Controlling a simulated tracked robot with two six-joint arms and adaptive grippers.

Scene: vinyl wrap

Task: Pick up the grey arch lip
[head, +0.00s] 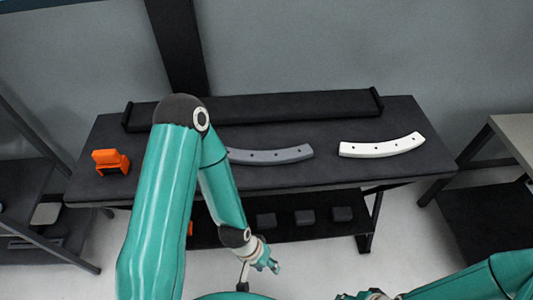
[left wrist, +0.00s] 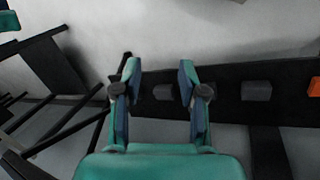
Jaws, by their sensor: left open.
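The grey arch lip (head: 272,156) lies on the dark table (head: 310,177), left of a white arch lip (head: 383,147). My left arm hides part of its left end. My left gripper (head: 269,264) hangs in front of the table, below its top and well apart from the grey lip. In the left wrist view the left gripper (left wrist: 158,92) is open, with nothing between its fingers. My right arm comes in at the lower right of the head view; its gripper's fingers cannot be made out clearly.
An orange object (head: 111,161) stands at the table's left end. A long black bar (head: 270,106) lies along the back. Several dark blocks sit on the lower shelf (head: 300,233). Other stands (head: 510,135) flank the table.

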